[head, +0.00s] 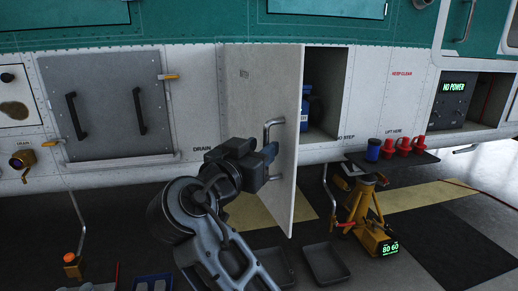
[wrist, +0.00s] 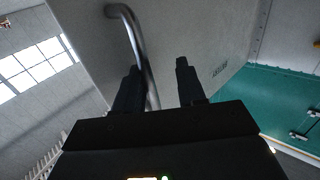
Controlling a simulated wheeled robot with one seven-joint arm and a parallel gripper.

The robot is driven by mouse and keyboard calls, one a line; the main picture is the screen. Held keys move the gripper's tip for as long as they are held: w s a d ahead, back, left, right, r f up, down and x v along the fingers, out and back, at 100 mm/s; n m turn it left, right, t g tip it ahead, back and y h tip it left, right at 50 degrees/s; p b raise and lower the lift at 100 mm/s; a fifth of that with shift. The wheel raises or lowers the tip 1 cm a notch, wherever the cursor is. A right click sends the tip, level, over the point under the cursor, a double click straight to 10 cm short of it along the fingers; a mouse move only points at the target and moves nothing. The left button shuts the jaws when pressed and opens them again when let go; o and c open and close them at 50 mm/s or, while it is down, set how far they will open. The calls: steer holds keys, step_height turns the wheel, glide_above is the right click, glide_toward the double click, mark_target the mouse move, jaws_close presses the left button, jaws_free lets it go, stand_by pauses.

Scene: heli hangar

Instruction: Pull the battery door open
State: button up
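The battery door (head: 258,90) is a pale grey panel, swung well out from the fuselage toward me. Its bent metal handle (head: 273,122) is on the door's face, and it also shows in the wrist view (wrist: 128,22). My gripper (head: 271,153) is at the handle and covers part of it. In the wrist view my gripper (wrist: 158,82) has its two fingers apart. The handle bar passes between them, close to the left finger; I cannot tell whether it touches. The open compartment (head: 330,90) shows right of the door, with a blue object (head: 305,108) partly hidden by the door's edge.
A closed grey hatch (head: 105,105) with two black handles is at left. Right of the compartment, a shelf (head: 412,158) holds red and blue items above a yellow jack (head: 362,205). Dark trays (head: 325,264) lie on the floor below the door.

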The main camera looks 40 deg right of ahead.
steer(key=shift+s+a, duration=0.1)
steer(key=v, duration=0.7)
steer(key=shift+a, duration=0.3)
stand_by(0.3)
